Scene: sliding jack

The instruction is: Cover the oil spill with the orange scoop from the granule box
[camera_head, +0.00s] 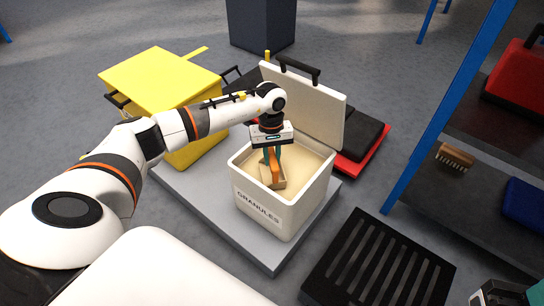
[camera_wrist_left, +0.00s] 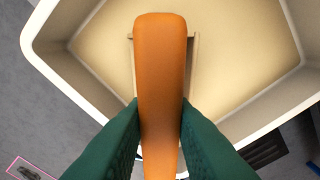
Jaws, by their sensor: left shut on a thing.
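The granule box (camera_head: 262,209) is a white open bin marked GRANULES, with its lid (camera_head: 305,108) raised behind it. Pale tan granules (camera_head: 304,160) fill it, and they also show in the left wrist view (camera_wrist_left: 230,40). My left gripper (camera_head: 271,152) points down over the box, shut on the orange handle of the scoop (camera_head: 276,172). The handle (camera_wrist_left: 160,60) runs between the green fingers in the left wrist view. The scoop's tan pan is down at the granules; how deep it sits is unclear. The right gripper (camera_head: 500,296) shows only partly at the lower right corner. I see no oil spill.
The box stands on a grey platform (camera_head: 200,205). A yellow cabinet (camera_head: 160,85) is behind left. A black slotted grate (camera_head: 380,265) lies front right. A blue-posted shelf at right holds a brush (camera_head: 455,156) and a red case (camera_head: 518,78).

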